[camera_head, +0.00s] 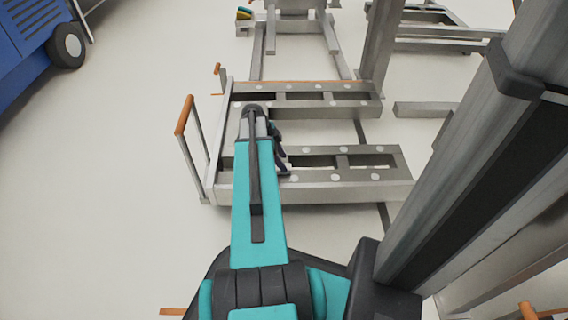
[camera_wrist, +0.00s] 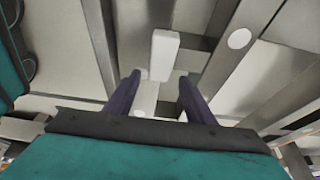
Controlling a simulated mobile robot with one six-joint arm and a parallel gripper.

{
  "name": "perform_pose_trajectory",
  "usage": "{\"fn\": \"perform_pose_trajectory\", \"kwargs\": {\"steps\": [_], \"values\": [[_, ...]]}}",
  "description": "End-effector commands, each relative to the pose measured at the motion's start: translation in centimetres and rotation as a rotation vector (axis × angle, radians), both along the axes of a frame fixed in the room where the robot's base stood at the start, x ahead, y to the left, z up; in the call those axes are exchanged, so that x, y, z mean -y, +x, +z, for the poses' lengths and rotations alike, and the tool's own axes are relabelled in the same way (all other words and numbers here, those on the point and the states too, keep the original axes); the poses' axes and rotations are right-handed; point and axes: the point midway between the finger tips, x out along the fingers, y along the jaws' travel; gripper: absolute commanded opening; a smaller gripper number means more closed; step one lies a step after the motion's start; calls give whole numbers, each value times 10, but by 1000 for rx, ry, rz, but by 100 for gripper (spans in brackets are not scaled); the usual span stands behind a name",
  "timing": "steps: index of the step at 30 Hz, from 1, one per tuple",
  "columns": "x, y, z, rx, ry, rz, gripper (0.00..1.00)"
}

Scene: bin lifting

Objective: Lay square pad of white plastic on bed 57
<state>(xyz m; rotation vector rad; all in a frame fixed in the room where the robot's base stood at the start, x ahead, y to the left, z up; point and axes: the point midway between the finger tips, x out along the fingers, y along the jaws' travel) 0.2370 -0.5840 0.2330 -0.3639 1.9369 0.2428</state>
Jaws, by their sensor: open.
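My gripper (camera_wrist: 158,82) is open in the wrist view, its two dark purple fingers apart. A white block (camera_wrist: 165,52), perhaps the square pad, shows just beyond the fingertips, roughly between them. I cannot tell whether it rests on the metal beneath or stands clear of it. In the head view my gripper (camera_head: 280,158) is partly hidden by my arm, over the left part of a grey metal frame (camera_head: 340,192). The pad is not visible there. No number is readable, so I cannot tell whether this frame is bed 57.
White round spots (camera_wrist: 239,38) dot the metal beams. An orange-topped handle (camera_head: 184,115) rises at the frame's left. More metal frames (camera_head: 440,45) stand at the back right. A blue machine (camera_head: 25,40) is at the upper left. The floor at left is clear.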

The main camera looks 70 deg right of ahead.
Motion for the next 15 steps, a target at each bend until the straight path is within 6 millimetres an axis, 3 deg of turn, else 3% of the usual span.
{"fn": "perform_pose_trajectory", "kwargs": {"steps": [1,15], "values": [[-1,3,11,0,-1,1,49],[-10,27,70,0,-1,1,49]]}}
